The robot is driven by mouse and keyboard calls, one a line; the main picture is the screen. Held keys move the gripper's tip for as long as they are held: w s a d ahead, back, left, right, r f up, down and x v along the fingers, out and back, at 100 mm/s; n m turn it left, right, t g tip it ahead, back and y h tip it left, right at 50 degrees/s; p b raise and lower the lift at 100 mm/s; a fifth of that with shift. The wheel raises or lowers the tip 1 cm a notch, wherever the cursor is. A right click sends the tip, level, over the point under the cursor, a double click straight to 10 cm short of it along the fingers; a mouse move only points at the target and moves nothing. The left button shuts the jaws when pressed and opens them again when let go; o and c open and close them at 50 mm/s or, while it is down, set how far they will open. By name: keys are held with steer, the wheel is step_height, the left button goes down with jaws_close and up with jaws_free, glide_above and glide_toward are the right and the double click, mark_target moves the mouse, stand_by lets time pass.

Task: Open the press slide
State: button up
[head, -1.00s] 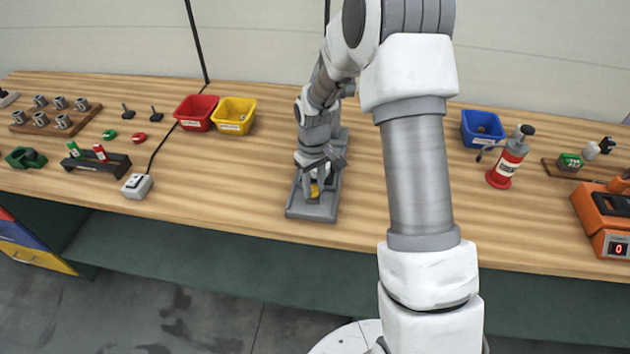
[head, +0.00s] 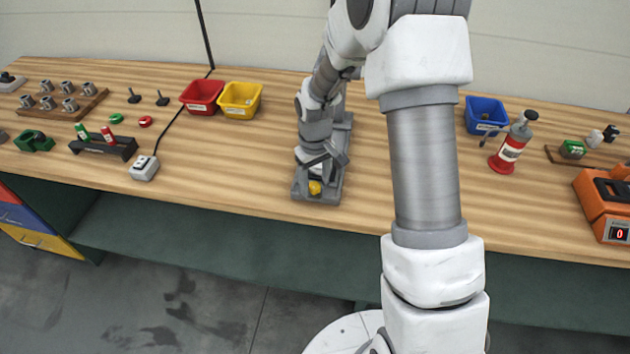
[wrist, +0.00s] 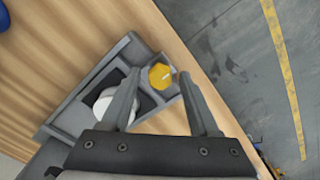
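The press (head: 300,187) is a long grey fixture on the bench, with its front end near the bench's front edge. A yellow knob (head: 315,188) sits at its front end. In the wrist view the yellow knob (wrist: 161,76) shows at the end of the grey press body (wrist: 72,118). Beside it is a dark square recess with a white round piece (wrist: 108,106) in it, partly behind a finger. My gripper (wrist: 158,78) is open, its two fingers apart with the knob seen between their tips. Contact with the knob cannot be told. In the head view my wrist hides the press's middle.
Red (head: 202,97) and yellow (head: 240,100) bins stand left of my arm, near a small switch box (head: 144,168). Bare bench lies on both sides of the press.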

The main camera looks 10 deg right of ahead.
steer(key=shift+r, duration=0.1)
step_height(320, 180, up, 17)
stand_by(0.7)
steer(key=shift+r, duration=0.15)
steer(key=s+d+r+m+t, duration=0.1)
steer(key=s+r+m+t, duration=0.15)
steer(key=s+r, duration=0.75)
steer(key=s+d+m+t, duration=0.1)
steer(key=s+m+t, duration=0.1)
steer(key=s, duration=1.1)
steer(key=shift+t, duration=0.55)
